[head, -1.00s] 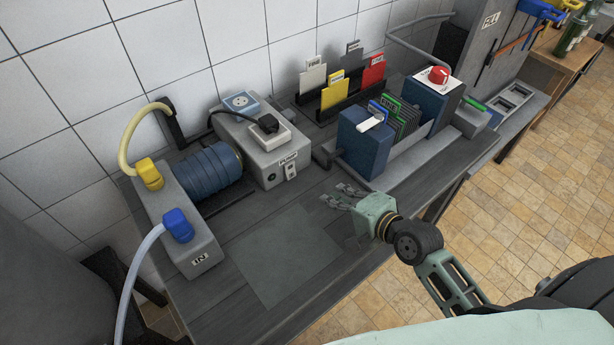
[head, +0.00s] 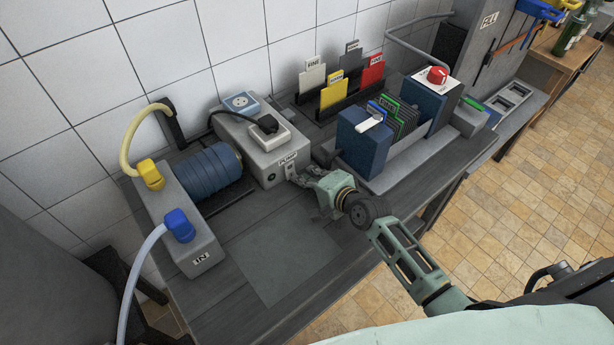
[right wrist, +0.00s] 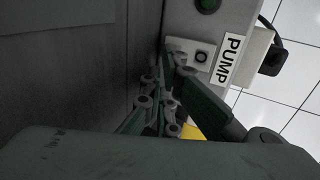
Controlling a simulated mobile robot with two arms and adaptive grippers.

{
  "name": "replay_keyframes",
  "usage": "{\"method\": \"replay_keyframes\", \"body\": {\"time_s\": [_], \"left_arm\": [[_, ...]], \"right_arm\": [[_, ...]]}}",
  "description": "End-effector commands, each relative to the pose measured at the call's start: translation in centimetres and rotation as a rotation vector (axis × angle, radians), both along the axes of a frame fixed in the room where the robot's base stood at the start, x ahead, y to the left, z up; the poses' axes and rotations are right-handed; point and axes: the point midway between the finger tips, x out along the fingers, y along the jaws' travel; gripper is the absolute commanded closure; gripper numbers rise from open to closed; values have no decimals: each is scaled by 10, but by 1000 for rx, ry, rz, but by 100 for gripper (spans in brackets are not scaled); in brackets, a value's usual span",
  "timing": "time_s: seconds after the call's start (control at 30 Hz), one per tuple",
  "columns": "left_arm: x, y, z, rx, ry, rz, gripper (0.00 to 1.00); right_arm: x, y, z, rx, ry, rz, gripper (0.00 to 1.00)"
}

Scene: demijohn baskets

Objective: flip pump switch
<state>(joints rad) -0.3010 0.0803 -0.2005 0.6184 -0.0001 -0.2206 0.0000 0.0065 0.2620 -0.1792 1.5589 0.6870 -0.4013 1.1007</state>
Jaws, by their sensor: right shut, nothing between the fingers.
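The grey pump box (head: 262,152) stands on the bench against the wall, with a "PUMP" label (head: 287,161) on its front edge. The label also shows in the right wrist view (right wrist: 229,60). Beside it there is a pale switch plate (right wrist: 181,45) with a dark round part (right wrist: 200,57). My right gripper (head: 295,177) is shut and empty, its fingertips at the front of the pump box by the plate. In the head view the gripper hides the switch. In the wrist view the fingertips (right wrist: 170,62) overlap the plate's edge; contact cannot be told. My left gripper is out of view.
A blue ribbed cylinder (head: 210,172) and the "IN" block (head: 187,225) with hoses stand at left. A blue filter press (head: 363,150) stands close to the right of my gripper. A flat dark grey panel (head: 285,255) on the bench front is clear.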

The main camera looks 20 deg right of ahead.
Motion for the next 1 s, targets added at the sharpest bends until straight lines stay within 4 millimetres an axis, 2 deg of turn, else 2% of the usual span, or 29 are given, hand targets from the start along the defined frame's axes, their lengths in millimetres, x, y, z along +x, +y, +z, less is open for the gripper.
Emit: {"method": "replay_keyframes", "body": {"time_s": [0.17,0.47,0.5,0.77,1.0], "left_arm": [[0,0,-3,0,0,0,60],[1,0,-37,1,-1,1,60],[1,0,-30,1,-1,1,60],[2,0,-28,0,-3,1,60],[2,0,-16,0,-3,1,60]], "right_arm": [[0,0,-2,1,-4,0,100],[8,3,-10,30,-85,0,100],[8,3,-4,29,-83,0,100],[8,3,-2,29,-81,0,100],[8,3,9,30,-81,0,100]]}}
